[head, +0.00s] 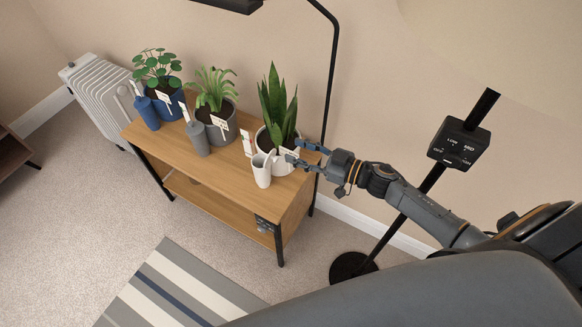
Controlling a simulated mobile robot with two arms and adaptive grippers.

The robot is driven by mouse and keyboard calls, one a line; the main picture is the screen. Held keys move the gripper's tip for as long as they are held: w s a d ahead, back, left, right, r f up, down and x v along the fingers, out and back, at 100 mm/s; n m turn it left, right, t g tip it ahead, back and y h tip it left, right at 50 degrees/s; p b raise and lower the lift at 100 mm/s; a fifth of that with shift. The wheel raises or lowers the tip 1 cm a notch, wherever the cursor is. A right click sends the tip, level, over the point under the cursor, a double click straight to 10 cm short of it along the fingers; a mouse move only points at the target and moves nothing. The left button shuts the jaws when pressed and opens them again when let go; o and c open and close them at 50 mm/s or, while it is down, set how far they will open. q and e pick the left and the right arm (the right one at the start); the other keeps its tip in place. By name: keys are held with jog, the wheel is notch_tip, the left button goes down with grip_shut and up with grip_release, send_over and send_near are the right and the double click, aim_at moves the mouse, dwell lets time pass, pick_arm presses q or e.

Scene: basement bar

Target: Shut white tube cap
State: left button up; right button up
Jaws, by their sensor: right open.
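The white tube (262,174) stands upright near the right front of the wooden table, in front of the snake plant's white pot. Its cap (269,160) appears to stand up at the right side of the tube's mouth, so it looks open; the hinge is too small to make out. My right gripper (293,152) comes in from the right with its fingers spread. It is empty, over the white pot's right side, just right of the tube and apart from it. My left gripper is not in view.
A blue tube (147,113) and a grey tube (198,139) stand farther left on the wooden table (222,172). Behind them are potted plants with white labels. A black lamp pole (329,90) rises behind the table, and a black stand with a control box (459,143) is at right.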

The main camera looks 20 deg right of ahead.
aim_at(277, 160)
notch_tip(277, 160, down, 9)
jog(key=s+d+m+t+b, duration=0.1)
jog(key=b, duration=0.5)
pick_arm(q)
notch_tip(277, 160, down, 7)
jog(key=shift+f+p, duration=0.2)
jog(key=shift+p, duration=0.1)
pick_arm(e)
jog(key=shift+r+x, duration=0.15)
jog(key=shift+x, duration=1.55)
jog(key=shift+r+x, duration=0.15)
jog(key=shift+x, duration=1.6)
grip_shut()
